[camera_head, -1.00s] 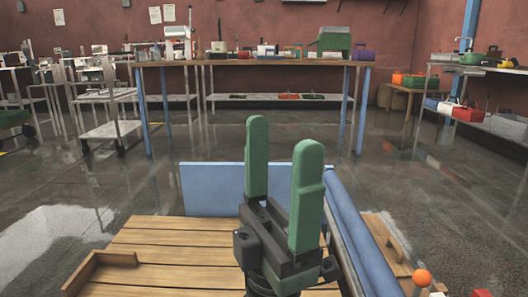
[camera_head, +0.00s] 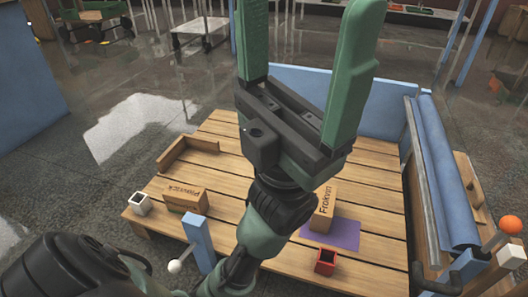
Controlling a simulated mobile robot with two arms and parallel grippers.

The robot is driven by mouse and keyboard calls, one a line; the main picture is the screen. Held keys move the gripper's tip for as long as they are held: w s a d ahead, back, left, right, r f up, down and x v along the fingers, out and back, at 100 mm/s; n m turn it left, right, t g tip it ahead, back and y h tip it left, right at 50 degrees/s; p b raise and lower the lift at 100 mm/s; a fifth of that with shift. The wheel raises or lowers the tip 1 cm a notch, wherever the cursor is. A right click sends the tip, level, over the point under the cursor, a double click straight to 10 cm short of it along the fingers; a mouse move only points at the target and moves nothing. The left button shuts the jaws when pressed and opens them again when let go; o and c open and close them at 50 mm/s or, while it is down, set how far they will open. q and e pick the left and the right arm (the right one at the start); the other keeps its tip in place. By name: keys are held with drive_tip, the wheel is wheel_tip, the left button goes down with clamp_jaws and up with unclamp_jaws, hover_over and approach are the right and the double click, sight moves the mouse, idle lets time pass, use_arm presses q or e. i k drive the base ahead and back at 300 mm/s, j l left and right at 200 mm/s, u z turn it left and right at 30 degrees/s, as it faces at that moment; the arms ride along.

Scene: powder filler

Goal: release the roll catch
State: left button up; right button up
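A blue roll (camera_head: 447,165) lies along the right side of the slatted wooden table, beside a grey rail. Near its front end an orange ball (camera_head: 511,224) tops a short wooden post. A white cube (camera_head: 511,256) and a black bent handle (camera_head: 436,281) are close by. I cannot tell which of these parts is the roll catch. My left gripper (camera_head: 308,15) is open and empty, its green fingers pointing up above the middle of the table, left of the roll and apart from it. Its fingertips reach the top edge. My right gripper is not in view.
A wooden box (camera_head: 323,205) stands by a purple mat (camera_head: 344,236), near a red open box (camera_head: 325,262). Another labelled box (camera_head: 185,197), a white cup (camera_head: 141,203), a blue post (camera_head: 199,243) and a white ball (camera_head: 175,266) are at the left. A blue panel (camera_head: 395,108) edges the back.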

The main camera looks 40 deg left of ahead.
sight(510, 226)
drive_tip(key=u, duration=0.85)
drive_tip(key=k+l+z, duration=0.1)
drive_tip(key=z, duration=1.15)
drive_tip(key=k+l, duration=0.05)
